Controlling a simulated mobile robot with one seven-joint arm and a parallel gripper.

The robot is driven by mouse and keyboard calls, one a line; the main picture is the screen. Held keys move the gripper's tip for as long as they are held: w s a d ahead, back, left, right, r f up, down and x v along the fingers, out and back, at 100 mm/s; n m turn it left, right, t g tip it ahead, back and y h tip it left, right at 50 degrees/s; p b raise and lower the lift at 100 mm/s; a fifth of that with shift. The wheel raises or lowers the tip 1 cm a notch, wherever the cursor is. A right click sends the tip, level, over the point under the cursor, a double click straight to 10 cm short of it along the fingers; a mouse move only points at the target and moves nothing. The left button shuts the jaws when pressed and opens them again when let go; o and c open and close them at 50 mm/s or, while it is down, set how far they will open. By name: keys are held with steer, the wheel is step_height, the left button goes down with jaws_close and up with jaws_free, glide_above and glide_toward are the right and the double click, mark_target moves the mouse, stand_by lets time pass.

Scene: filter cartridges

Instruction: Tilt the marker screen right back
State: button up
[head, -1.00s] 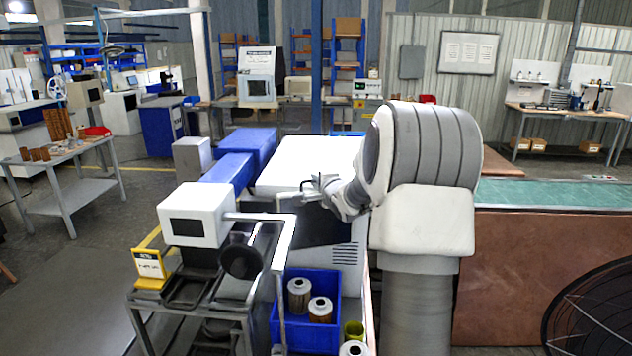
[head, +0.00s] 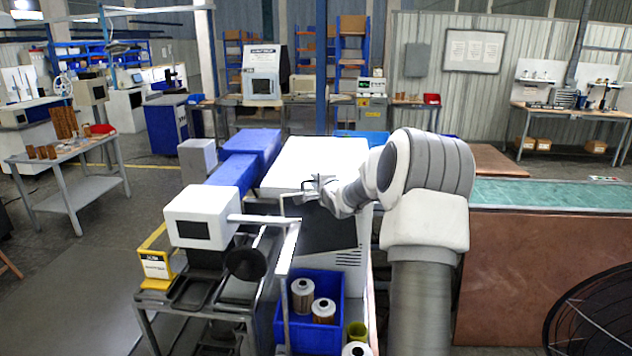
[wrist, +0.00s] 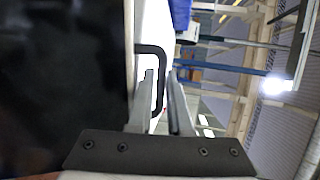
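The marker screen appears to be the dark panel (head: 328,232) on the front of the white machine (head: 318,158). In the wrist view a large dark surface (wrist: 60,80) fills the left side, with a black U-shaped handle (wrist: 150,49) beside it. My gripper (wrist: 160,80) has its two fingers close together, one on each side of the handle's outer bar. They look closed on it, though the contact is partly hidden. In the head view my gripper (head: 312,187) is at the panel's upper edge, below the machine's white top.
A white box with a dark display (head: 200,217) and its white bar (head: 262,219) stand left of the panel. Below is a blue bin (head: 341,290) with filter cartridges (head: 303,296). A green-topped conveyor (head: 545,196) lies right. Open floor (head: 80,280) is at left.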

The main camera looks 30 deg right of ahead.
steer(key=shift+o, duration=0.2)
steer(key=shift+s, duration=0.1)
steer(key=b+v, duration=0.1)
steer(key=v, duration=1.6)
steer(key=shift+a+r, duration=0.1)
steer(key=shift+r, duration=0.05)
